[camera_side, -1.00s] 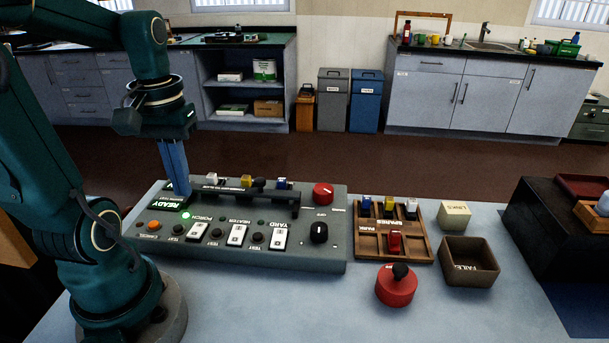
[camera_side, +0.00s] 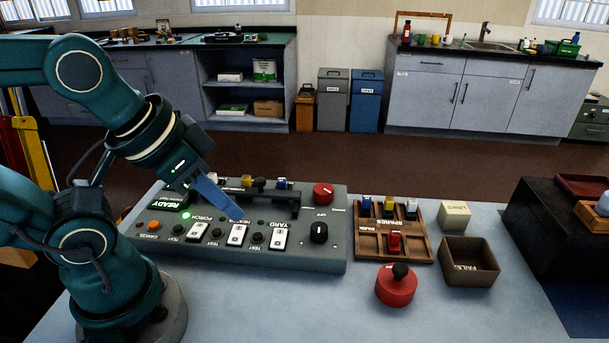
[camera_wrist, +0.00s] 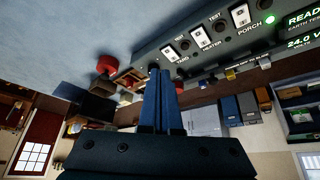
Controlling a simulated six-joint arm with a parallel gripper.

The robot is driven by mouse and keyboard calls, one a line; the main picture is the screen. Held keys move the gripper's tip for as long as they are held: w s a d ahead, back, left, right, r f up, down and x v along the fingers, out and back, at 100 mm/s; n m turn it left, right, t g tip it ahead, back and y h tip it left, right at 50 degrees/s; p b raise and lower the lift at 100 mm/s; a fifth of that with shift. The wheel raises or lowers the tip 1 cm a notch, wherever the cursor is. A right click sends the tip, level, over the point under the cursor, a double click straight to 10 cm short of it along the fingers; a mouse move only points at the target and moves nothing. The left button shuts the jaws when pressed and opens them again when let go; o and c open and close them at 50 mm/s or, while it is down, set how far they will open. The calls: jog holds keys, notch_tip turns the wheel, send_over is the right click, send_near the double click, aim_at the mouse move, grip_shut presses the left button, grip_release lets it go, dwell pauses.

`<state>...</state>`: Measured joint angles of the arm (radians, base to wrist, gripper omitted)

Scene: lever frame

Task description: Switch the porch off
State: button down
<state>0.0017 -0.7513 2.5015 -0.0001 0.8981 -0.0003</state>
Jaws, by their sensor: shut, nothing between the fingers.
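The grey switch panel (camera_side: 320,262) stands on the table with white rocker switches labelled PORCH (camera_side: 198,230), HEATER (camera_side: 237,235) and YARD (camera_side: 279,237). The green lamp (camera_side: 186,215) by PORCH is lit; it also shows in the wrist view (camera_wrist: 270,20). The lamps by HEATER and YARD look dark. My gripper (camera_side: 238,217) is shut and empty, its blue fingers slanting down to the right. In the side view the tips overlap the panel just above the HEATER rocker; contact cannot be told. The wrist view shows the fingers (camera_wrist: 160,72) together, with the PORCH rocker (camera_wrist: 240,15) upper right.
A dark raised bar (camera_side: 270,197) runs along the panel's back, with coloured parts behind it. A red knob (camera_side: 323,193) and black knob (camera_side: 319,232) are at the right. Beyond are the SPARES tray (camera_side: 412,251), a red round object (camera_side: 396,288) and an open bin (camera_side: 468,275).

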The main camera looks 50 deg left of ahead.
notch_tip(320, 180, up, 3)
jog(key=n+g+h, duration=0.1)
jog(key=n+g, duration=0.6)
jog(key=n, duration=0.2)
send_over(195, 233)
jog(key=w+a, duration=0.2)
jog(key=shift+s+d+r, duration=0.15)
jog(key=shift+s+d, duration=0.05)
jog(key=shift+s, duration=0.05)
jog(key=f, duration=0.4)
jog(key=d+f, duration=0.1)
jog(key=f, duration=0.4)
jog(key=s+f, duration=0.1)
jog(key=f, duration=0.4)
jog(key=shift+s+d, duration=0.1)
jog(key=shift+d, duration=0.05)
